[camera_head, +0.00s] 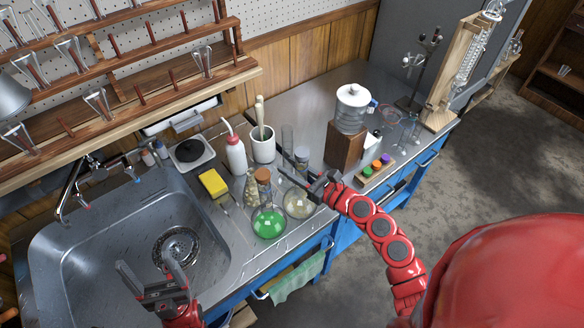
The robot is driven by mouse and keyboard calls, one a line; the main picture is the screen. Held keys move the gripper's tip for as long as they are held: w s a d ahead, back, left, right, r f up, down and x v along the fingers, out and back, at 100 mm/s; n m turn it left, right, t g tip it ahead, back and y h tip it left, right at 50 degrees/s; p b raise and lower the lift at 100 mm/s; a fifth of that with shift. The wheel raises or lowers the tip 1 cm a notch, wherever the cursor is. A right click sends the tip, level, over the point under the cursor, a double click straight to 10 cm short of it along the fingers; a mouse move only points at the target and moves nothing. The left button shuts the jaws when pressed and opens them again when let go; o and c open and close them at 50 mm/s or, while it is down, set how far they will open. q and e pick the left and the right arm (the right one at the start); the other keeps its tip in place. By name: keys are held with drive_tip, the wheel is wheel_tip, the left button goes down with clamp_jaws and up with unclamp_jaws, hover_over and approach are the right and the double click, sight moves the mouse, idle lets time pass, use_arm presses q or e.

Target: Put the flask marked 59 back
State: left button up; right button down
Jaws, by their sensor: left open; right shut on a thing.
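A round flask with pale yellowish liquid (298,205) is at the counter's front, right of a flask of green liquid (268,223). No number is readable on either, so I cannot tell which is marked 59. My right gripper (294,172) is shut at the neck of the pale flask, its fingers pointing back left. It partly hides the neck, and I cannot tell whether the flask touches the counter. My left gripper (148,270) is open and empty above the front of the sink.
A steel sink (75,255) fills the left. A cork-stoppered flask (263,180), a white wash bottle (235,155) and a mortar (262,145) crowd behind the flasks. A wooden block (343,148) bearing a clear vessel (352,110) stands right. A peg rack (140,60) hangs above.

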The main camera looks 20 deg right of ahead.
drive_tip(key=shift+f, duration=0.3)
drive_tip(key=c, duration=1)
unclamp_jaws()
drive_tip(key=shift+f, duration=0.1)
drive_tip(key=o, duration=0.5)
